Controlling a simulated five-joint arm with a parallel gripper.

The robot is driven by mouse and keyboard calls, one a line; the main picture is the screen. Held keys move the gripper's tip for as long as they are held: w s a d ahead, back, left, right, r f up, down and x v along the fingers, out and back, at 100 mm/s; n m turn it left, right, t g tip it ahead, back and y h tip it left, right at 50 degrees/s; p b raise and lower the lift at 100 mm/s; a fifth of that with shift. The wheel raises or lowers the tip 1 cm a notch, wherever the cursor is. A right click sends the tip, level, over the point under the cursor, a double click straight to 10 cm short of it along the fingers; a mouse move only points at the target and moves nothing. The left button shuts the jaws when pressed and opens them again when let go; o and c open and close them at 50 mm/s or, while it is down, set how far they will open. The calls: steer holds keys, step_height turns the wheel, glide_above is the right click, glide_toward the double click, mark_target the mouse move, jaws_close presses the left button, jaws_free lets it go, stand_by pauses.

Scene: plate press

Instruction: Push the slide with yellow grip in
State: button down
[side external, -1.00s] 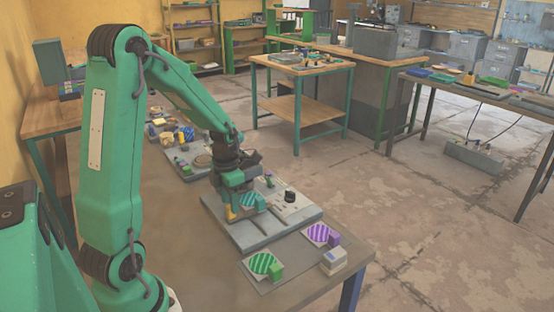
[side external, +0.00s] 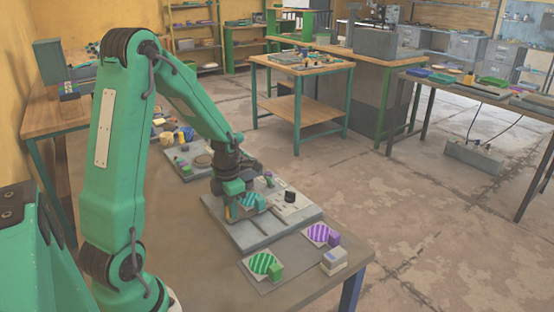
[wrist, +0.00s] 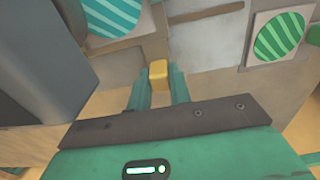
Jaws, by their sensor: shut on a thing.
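The yellow grip (wrist: 158,74) shows as a small block between the two teal fingertips of my gripper (wrist: 158,88) in the wrist view. My gripper is shut on it. In the side external view my gripper (side external: 231,214) points down at the near left part of the grey press base (side external: 257,240), and only a sliver of the yellow grip shows there. A teal-striped disc (side external: 254,201) lies on the base just right of the fingers; it also shows at the top of the wrist view (wrist: 112,14). The slide itself is mostly hidden by my gripper.
A green-striped disc (side external: 262,263) with a green block (side external: 276,273), a purple-striped disc (side external: 319,233) with a purple block (side external: 333,239), and a grey-white block (side external: 333,258) stand in front of the base. A black knob (side external: 290,196) rises at its far right.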

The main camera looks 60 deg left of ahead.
steer(key=shift+a, duration=0.1)
steer(key=shift+a, duration=1.95)
steer(key=c, duration=1.3)
jaws_free()
steer(key=shift+d+r, duration=0.1)
steer(key=shift+r, duration=0.05)
steer(key=shift+r, duration=3.8)
